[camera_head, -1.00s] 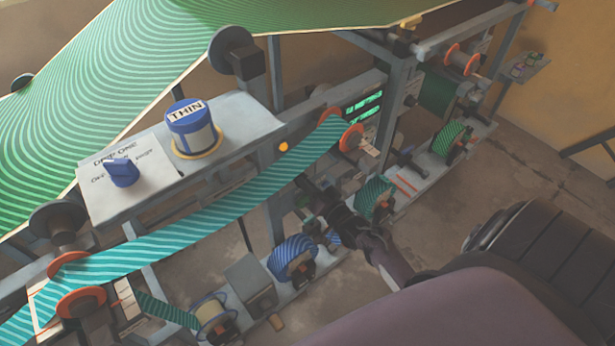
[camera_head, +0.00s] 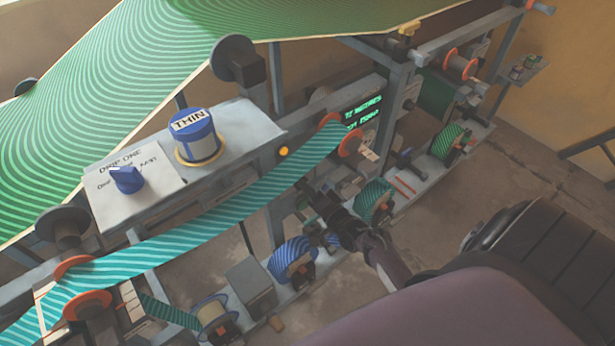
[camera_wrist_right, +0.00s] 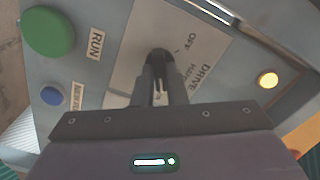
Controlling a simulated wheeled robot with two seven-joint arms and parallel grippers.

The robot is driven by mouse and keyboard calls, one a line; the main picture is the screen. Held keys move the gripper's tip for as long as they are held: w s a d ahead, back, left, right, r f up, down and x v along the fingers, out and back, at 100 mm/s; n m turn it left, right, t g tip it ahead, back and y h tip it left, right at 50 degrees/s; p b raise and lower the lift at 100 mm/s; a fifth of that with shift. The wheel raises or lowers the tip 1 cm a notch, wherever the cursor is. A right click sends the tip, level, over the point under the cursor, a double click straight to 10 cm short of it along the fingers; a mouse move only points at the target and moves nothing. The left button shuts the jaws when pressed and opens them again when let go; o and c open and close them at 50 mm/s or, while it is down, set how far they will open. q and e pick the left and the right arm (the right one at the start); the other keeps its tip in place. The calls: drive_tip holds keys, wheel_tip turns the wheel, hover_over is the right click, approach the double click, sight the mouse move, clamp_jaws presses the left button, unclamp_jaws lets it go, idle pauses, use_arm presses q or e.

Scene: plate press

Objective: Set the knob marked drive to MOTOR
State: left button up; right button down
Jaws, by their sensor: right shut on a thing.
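In the right wrist view, the drive knob (camera_wrist_right: 158,57) is small and dark on a pale plate (camera_wrist_right: 128,50) printed DRIVE. OFF is printed to its upper right, and another word beside DRIVE is too blurred to read surely. My right gripper (camera_wrist_right: 159,72) is shut on this knob, its two fingers at the knob's sides and hiding part of it. The knob's exact pointing is hard to tell. In the head view my right gripper (camera_head: 308,192) reaches in from the lower right under the striped band, and the drive knob is not clear there. My left gripper is not in view.
Beside the plate are a green RUN button (camera_wrist_right: 48,32), a blue button (camera_wrist_right: 51,95) and a lit amber lamp (camera_wrist_right: 268,78). In the head view, a blue knob (camera_head: 127,180), a THIN jar (camera_head: 196,136), a striped band (camera_head: 200,228) and a lit display (camera_head: 362,110) stand nearby.

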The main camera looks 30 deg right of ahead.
drive_tip(key=c, duration=1.5)
unclamp_jaws()
drive_tip(key=shift+o, duration=0.2)
drive_tip(key=shift+s, duration=0.1)
drive_tip(key=s, duration=0.7)
drive_tip(key=shift+s+d, duration=0.3)
